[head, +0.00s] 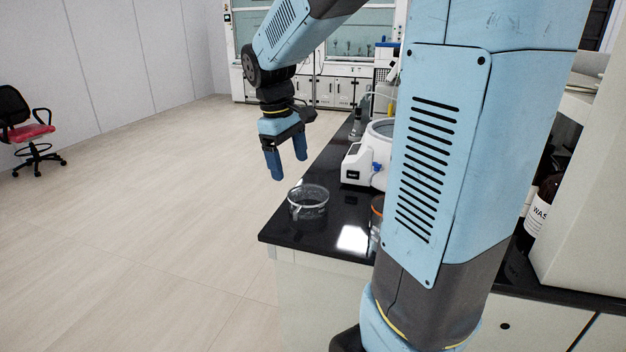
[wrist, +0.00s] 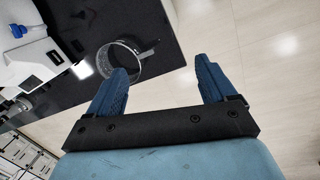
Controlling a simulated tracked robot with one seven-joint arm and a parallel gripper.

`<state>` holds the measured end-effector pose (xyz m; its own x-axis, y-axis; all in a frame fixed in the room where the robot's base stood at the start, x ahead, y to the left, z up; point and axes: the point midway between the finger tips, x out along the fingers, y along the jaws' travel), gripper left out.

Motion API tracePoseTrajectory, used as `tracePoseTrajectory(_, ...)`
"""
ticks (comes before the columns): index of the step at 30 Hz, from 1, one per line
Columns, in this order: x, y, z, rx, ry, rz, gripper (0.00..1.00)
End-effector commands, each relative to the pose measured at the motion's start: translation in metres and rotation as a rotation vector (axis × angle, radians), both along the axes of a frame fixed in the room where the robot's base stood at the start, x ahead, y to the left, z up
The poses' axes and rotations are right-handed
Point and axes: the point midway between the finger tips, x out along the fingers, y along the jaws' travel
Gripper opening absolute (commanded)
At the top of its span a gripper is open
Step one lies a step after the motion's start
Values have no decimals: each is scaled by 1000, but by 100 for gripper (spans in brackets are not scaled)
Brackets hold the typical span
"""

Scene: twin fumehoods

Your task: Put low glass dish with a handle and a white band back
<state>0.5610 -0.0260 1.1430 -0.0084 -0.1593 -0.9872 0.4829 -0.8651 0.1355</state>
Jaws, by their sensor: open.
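The low glass dish (head: 308,204) stands upright on the black bench top near its front left corner. It is clear, with a white band near the rim.
The black bench top (head: 290,238) has a white device (head: 356,164) with a round tub behind the dish. My arm hides part of the bench. A red-seated chair (head: 28,132) stands far left. A fumehood (head: 345,40) is at the back.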

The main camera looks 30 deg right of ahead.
Motion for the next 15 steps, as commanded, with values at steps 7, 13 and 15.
tracePoseTrajectory(7,-57,9,25,63,-177,-139,84)
tracePoseTrajectory(13,-100,17,34,130,-309,-254,84)
tracePoseTrajectory(15,-115,19,36,154,-355,-293,84)
